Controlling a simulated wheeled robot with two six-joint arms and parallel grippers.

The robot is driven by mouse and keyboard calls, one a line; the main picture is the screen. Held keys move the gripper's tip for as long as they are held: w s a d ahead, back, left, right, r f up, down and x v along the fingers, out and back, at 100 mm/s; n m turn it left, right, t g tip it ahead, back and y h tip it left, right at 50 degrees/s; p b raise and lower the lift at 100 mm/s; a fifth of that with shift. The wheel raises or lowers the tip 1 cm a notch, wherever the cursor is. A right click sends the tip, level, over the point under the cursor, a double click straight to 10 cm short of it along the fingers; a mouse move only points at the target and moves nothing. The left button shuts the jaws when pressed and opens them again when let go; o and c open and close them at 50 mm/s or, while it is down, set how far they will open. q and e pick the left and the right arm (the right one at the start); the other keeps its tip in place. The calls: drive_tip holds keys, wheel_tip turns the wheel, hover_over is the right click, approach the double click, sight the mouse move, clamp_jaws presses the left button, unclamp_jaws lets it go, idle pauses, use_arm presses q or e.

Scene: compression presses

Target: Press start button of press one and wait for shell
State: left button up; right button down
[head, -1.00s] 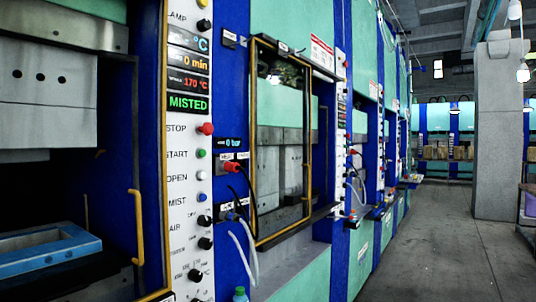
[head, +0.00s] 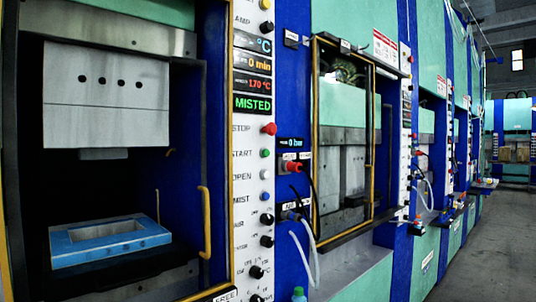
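The near press (head: 106,105) fills the left of the head view, with its front open. Its control panel (head: 252,180) runs down its right side. The green start button (head: 265,153) sits beside the START label, below the red stop button (head: 269,129). A green "MISTED" sign (head: 252,104) is lit above them, and a display reads 170 °C. A blue frame (head: 108,241) with a rectangular opening lies on the lower plate, below the raised upper block. No shell shows. I cannot tell from a label whether this is press one. Neither gripper is in view.
A yellow handle (head: 205,222) stands out at the opening's right edge. A second press (head: 345,150) with a yellow-edged door is to the right, with hoses (head: 306,250) and a green-capped bottle (head: 299,294) between. Grey floor (head: 485,255) is clear at far right.

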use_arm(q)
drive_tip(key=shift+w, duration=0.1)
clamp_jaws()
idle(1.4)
